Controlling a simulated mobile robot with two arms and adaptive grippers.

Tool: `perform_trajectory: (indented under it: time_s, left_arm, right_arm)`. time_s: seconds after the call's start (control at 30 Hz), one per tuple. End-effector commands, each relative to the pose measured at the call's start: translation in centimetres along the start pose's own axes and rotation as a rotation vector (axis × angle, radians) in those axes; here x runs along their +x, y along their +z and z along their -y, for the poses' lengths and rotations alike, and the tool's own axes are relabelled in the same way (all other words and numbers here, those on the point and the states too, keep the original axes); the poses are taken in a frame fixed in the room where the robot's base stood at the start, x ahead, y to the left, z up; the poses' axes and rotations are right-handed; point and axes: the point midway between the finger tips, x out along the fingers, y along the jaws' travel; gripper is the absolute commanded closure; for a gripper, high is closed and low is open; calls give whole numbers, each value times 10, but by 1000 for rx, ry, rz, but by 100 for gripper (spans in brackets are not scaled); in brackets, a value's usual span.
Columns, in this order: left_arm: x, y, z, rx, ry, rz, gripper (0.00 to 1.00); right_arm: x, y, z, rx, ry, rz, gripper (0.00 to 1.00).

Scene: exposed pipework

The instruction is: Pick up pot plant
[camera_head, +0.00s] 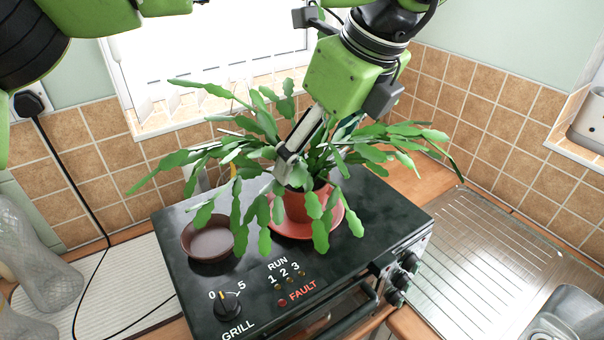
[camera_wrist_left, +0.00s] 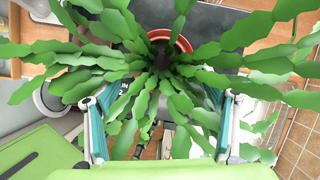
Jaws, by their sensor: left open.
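The pot plant (camera_head: 258,150) has long, flat green leaves and stands in a terracotta pot (camera_head: 300,203) on a reddish saucer (camera_head: 338,212), on top of the black grill oven. My left gripper (camera_head: 303,165) reaches down from above into the leaves. In the left wrist view the open left gripper (camera_wrist_left: 160,125) has one finger on each side of the plant's leafy middle (camera_wrist_left: 152,75). The pot rim (camera_wrist_left: 180,42) shows beyond the leaves. The leaves hide much of the fingertips and the stem, so I cannot tell whether they touch. My right gripper is not in view.
An empty brown dish (camera_head: 208,242) sits left of the pot on the grill oven (camera_head: 370,235). A metal draining board (camera_head: 510,250) lies to the right. A glass vase (camera_head: 40,255) and a black cable are at the left. A tiled wall and window stand behind.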

Motion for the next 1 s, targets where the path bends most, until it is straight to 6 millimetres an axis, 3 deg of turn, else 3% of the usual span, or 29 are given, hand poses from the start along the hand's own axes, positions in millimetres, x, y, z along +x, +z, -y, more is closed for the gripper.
perform_trajectory:
  time_s: [0.13,0.4,0.7,0.97,1.0]
  left_arm:
    - [21,1,0,1,1,-2,22]
    - [40,-3,1,4,2,-2,22]
    - [79,-9,2,1,1,-2,22]
    - [83,-10,3,0,-1,-2,22]
    - [83,-10,3,0,-1,-2,33]
  right_arm:
    - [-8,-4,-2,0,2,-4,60]
    - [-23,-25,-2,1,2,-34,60]
    - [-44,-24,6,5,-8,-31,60]
    - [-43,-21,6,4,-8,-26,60]
    - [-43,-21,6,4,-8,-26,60]
